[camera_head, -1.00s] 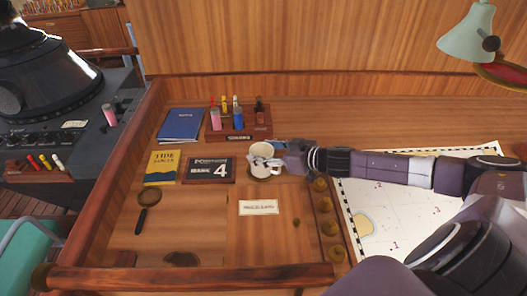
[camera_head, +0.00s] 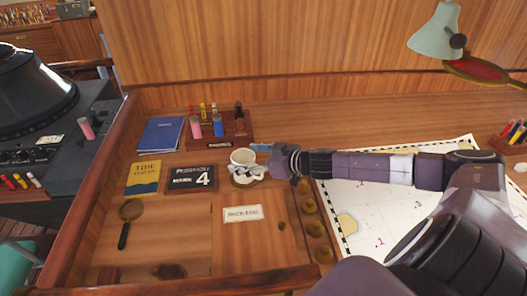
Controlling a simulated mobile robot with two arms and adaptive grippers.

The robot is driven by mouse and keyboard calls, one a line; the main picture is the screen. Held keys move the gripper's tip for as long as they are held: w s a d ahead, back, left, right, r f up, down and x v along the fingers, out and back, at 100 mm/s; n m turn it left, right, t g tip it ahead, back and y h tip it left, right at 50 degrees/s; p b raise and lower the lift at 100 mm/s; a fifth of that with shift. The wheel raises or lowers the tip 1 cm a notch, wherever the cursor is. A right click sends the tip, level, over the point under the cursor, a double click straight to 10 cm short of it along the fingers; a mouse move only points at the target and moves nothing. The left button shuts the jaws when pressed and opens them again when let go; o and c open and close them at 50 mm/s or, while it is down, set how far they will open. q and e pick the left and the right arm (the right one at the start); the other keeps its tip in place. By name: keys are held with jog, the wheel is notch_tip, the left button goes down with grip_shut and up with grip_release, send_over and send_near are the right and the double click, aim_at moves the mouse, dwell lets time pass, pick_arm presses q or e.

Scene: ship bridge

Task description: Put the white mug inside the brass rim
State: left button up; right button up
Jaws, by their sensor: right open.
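My left gripper is out of view.
A magnifying glass (camera_head: 130,211) lies front left. Several brass knobs (camera_head: 307,203) line the chart (camera_head: 385,215). A lamp (camera_head: 436,34) overhangs the right.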

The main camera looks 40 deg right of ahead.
jog(key=v, duration=1.1)
jog(key=shift+s, duration=0.25)
dwell(0.6)
jog(key=shift+r, duration=0.1)
